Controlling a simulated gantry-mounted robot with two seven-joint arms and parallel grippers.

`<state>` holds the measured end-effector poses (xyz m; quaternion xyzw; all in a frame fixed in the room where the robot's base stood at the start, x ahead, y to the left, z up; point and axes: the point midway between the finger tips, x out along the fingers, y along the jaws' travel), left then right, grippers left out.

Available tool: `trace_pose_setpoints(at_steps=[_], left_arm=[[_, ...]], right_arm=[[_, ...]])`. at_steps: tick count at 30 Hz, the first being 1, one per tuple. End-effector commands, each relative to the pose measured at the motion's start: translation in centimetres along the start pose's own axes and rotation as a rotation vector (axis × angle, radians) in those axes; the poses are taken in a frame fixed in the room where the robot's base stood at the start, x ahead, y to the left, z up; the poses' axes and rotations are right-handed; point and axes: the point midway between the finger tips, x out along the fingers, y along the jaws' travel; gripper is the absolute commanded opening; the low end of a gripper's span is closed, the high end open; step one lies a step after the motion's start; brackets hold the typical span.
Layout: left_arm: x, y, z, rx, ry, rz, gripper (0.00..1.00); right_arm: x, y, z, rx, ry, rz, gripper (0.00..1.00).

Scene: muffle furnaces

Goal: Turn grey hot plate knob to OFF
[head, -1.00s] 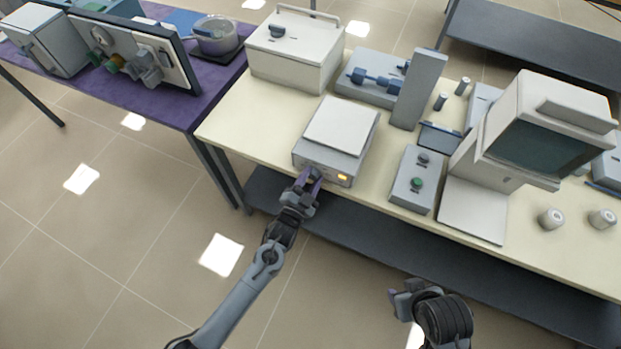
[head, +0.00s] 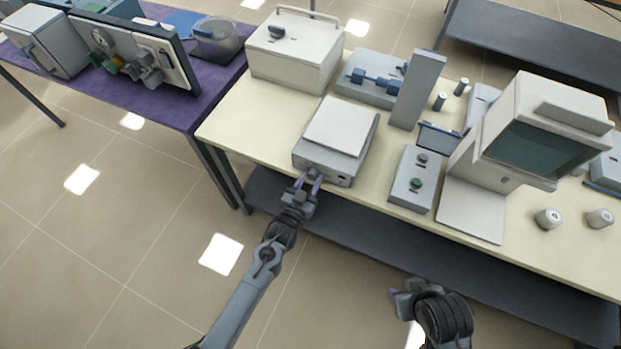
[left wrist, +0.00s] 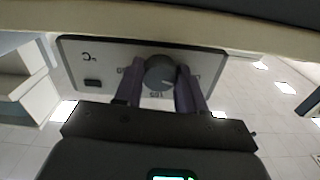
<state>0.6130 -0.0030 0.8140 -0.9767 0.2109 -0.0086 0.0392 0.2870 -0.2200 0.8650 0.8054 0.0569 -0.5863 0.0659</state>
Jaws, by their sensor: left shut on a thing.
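The grey hot plate (head: 324,163) has a pale square top (head: 340,126) and stands at the front edge of the cream table. My left gripper (head: 309,176) is at the left part of its front panel. In the left wrist view the round grey knob (left wrist: 159,73) sits between the two purple fingers of my left gripper (left wrist: 158,85), which is shut on it. The fingers partly cover the knob's sides. The panel's indicator looks dark. My right gripper (head: 398,296) is at the bottom of the head view, away from the table, and its jaws are unclear.
A grey control box (head: 411,190) with a green knob stands right of the hot plate. A white lidded box (head: 295,52) stands behind it. A dark lower shelf (head: 375,235) runs under the table. The floor in front is clear.

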Motion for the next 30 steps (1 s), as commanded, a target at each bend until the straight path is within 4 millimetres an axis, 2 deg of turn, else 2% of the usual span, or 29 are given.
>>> trace_pose_setpoints(at_steps=[9,23,24,26,30], left_arm=[[0.00,0.03,-0.01,-0.106,0.000,-0.001,0.09],[-0.01,0.05,0.01,-0.120,0.000,0.000,0.09],[-0.01,0.05,0.01,-0.120,0.000,0.000,0.44],[-0.01,0.05,0.01,-0.120,0.000,0.000,0.50],[-0.01,0.05,0.01,-0.119,0.000,0.000,0.50]], right_arm=[[-0.17,-0.13,-0.09,0.006,0.001,-0.005,0.43],[-0.18,-0.22,-0.12,0.009,0.001,-0.007,0.43],[-0.18,-0.22,-0.12,0.009,0.001,-0.007,0.43],[-0.18,-0.22,-0.12,0.009,0.001,-0.007,0.43],[-0.18,-0.17,-0.10,0.008,0.001,-0.006,0.43]])
